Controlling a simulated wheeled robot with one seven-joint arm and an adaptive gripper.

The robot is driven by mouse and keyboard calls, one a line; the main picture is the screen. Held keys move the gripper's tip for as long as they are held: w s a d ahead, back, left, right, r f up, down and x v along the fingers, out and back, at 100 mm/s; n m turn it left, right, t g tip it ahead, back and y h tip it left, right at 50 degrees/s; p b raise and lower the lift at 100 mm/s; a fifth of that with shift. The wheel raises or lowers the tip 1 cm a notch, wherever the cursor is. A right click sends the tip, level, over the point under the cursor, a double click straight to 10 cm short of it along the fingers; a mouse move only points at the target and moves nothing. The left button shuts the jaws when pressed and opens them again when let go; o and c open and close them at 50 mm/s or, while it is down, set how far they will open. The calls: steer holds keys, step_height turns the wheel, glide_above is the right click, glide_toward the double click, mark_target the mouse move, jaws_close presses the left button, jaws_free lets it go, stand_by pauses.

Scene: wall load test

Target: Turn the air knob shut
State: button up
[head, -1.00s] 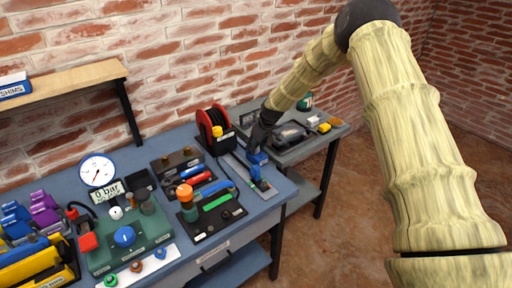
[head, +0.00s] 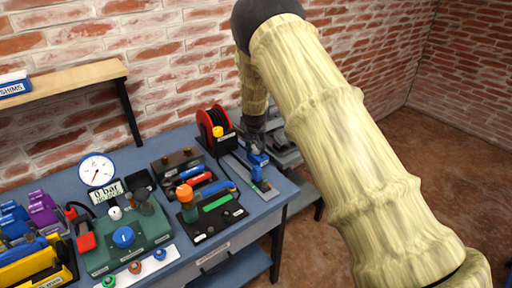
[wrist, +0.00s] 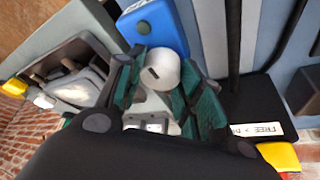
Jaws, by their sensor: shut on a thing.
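A blue round knob (head: 123,237) sits on the green panel (head: 155,232) at the left of the bench, below a dial gauge (head: 96,169) and a "0 bar" sign (head: 106,191). I cannot read which knob is the air knob. My gripper (head: 254,146) is well to the right of that panel, low over the bench's right end, by a blue block (head: 258,160). In the wrist view, its green-padded fingers (wrist: 162,62) are shut on a white round piece (wrist: 160,70) beside the blue block (wrist: 155,25). The piece's lower part is partly hidden.
A red and black reel (head: 214,130) stands left of my gripper. A black tray (head: 212,215) with coloured tools lies between gripper and panel. A wooden shelf (head: 70,80) juts from the brick wall. My arm covers much of the right side.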

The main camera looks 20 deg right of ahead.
steer(key=shift+m, duration=0.6)
steer(key=o, duration=1)
steer(key=v, duration=1.2)
steer(key=shift+w+a, duration=0.2)
steer(key=shift+a, duration=0.05)
